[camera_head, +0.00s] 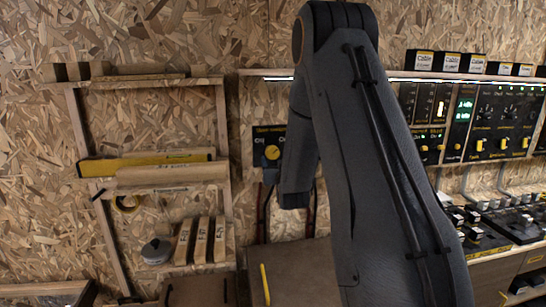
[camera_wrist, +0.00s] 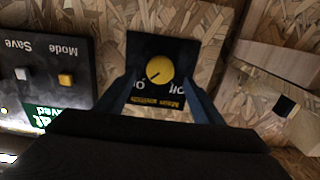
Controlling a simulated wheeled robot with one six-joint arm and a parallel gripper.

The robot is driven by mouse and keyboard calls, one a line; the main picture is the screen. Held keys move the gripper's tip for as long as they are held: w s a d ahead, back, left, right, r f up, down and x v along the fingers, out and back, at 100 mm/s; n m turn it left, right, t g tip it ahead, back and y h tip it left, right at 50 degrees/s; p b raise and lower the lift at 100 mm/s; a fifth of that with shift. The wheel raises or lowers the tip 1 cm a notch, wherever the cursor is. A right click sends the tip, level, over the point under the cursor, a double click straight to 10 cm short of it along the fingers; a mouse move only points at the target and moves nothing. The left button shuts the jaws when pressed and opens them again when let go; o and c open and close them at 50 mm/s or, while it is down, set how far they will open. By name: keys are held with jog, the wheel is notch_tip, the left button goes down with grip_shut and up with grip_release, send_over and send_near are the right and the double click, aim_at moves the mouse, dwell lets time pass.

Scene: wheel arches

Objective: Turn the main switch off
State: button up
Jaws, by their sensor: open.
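The main switch (camera_head: 270,150) is a black box with a round yellow knob on the chipboard wall, left of my arm in the head view. My arm hides part of its right side. In the wrist view the switch (camera_wrist: 180,45) appears upside down, with the knob (camera_wrist: 159,69) near the middle.
A black control panel (camera_wrist: 45,65) with Mode and Save buttons is left of the switch in the wrist view. A wooden shelf rack (camera_head: 150,170) stands left of it in the head view. More control panels (camera_head: 490,120) line the wall at the right.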

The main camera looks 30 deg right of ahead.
aim_at(273, 154)
jog(key=p+x, duration=0.1)
jog(key=x, duration=0.5)
jog(key=c, duration=1)
jog(key=shift+c, duration=0.2)
